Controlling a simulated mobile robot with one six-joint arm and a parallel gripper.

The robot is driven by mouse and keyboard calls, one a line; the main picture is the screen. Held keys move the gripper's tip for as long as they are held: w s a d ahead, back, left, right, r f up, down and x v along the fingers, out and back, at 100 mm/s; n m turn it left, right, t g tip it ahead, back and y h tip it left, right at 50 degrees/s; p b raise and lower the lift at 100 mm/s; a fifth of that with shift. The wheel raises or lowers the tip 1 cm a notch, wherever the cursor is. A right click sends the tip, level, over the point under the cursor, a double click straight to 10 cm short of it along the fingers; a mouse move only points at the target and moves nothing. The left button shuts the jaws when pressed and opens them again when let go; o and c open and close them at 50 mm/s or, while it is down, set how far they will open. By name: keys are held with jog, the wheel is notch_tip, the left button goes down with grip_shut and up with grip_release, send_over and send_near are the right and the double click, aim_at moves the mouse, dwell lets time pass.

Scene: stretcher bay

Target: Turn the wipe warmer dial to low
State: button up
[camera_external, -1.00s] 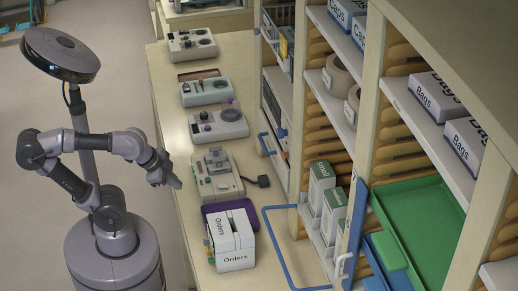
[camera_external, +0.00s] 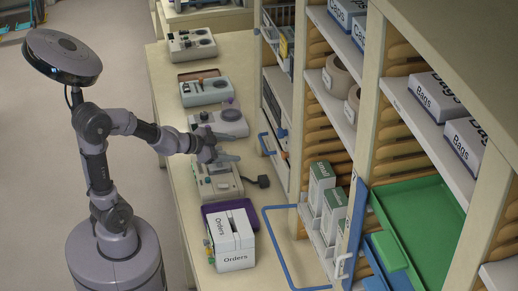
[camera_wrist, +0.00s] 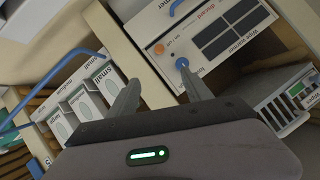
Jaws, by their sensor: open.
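In the wrist view, a light panel lettered "Wipe warmer" (camera_wrist: 219,56) lies beyond my fingers, seen at a slant. It carries a blue dial (camera_wrist: 182,63), an orange round part (camera_wrist: 158,48) and several dark rectangles. The dial shows close to the tip of the right-hand finger. Contact and the dial's setting cannot be told. My gripper (camera_wrist: 158,88) is open, with nothing between its fingers. In the external view, my gripper (camera_external: 226,158) is over the bench near a grey device (camera_external: 219,188). I cannot pick out the warmer there.
Several devices stand along the bench (camera_external: 165,130). An Orders box (camera_external: 235,258) is on its near part. A shelf unit (camera_external: 372,85) stands right of it, with a blue rail (camera_external: 268,225) sticking out low. Boxes marked small (camera_wrist: 98,78) show left in the wrist view.

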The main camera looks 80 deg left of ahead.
jog(key=w+a+f+t+h, duration=0.1)
jog(key=w+a+f+t, duration=0.1)
jog(key=a, duration=0.1)
jog(key=n+t+h, duration=0.2)
jog(key=n+t, duration=0.1)
jog(key=t, duration=0.1)
send_near(282, 133)
jog(key=w+a+f+p, duration=0.1)
jog(key=w+p, duration=0.1)
jog(key=w, duration=0.6)
jog(key=shift+a, duration=0.25)
grip_shut()
jog(key=shift+f+n, duration=0.1)
jog(key=shift+n, duration=0.3)
jog(key=shift+n+b, duration=1.85)
jog(key=shift+n, duration=1.85)
